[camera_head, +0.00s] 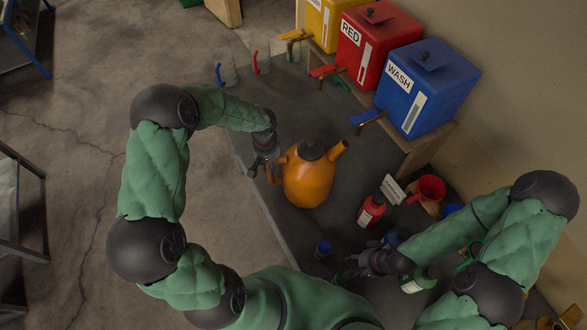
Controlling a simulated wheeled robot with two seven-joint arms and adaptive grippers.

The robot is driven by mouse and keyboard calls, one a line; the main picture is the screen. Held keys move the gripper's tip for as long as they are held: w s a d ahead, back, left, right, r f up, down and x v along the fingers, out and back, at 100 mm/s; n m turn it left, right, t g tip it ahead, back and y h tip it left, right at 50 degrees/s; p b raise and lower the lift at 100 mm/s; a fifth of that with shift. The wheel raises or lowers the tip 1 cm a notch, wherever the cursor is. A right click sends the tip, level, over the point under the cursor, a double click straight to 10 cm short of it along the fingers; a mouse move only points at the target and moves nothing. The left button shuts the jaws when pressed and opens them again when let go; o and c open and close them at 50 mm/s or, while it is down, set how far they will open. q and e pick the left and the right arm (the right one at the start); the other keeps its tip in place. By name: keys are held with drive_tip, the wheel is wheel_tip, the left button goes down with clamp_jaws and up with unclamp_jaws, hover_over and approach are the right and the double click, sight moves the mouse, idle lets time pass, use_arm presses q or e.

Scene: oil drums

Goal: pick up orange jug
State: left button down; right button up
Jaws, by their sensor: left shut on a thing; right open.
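The orange jug (308,181) has a dark lid and a spout pointing to the upper right. It appears upright at the middle of the dark tabletop (262,113); whether its base touches the table is hard to tell. My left gripper (267,172) is at the jug's left side and is shut on its handle, which the fingers partly hide. My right gripper (350,274) is open at the lower right, apart from the jug, near a small blue cup (323,248).
Yellow (327,18), red (376,45) and blue (425,85) dispensers stand along the back right. Clear mugs (226,70) are at the far end. A red bottle (371,210), a card (393,189) and a red funnel (428,189) crowd the right. Table left of the jug is narrow.

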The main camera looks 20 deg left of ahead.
use_arm(q)
drive_tip(key=shift+r, duration=0.2)
use_arm(e)
drive_tip(key=shift+r, duration=0.15)
use_arm(q)
wheel_tip(320, 180, up, 3)
drive_tip(key=shift+w+a+r+p, duration=0.1)
drive_tip(key=shift+w+p, duration=0.05)
drive_tip(key=shift+p, duration=0.55)
use_arm(e)
drive_tip(key=shift+r, duration=0.55)
use_arm(q)
drive_tip(key=s+d+r+p, duration=0.1)
drive_tip(key=s+r+p, duration=0.1)
drive_tip(key=s+r, duration=0.2)
drive_tip(key=s+d+r+p, duration=0.1)
drive_tip(key=s+r, duration=0.4)
drive_tip(key=s, duration=0.5)
drive_tip(key=shift+d+r+p, duration=0.25)
drive_tip(key=shift+p, duration=0.65)
use_arm(e)
wheel_tip(320, 180, up, 5)
drive_tip(key=shift+f, duration=0.1)
use_arm(q)
drive_tip(key=shift+r, duration=0.1)
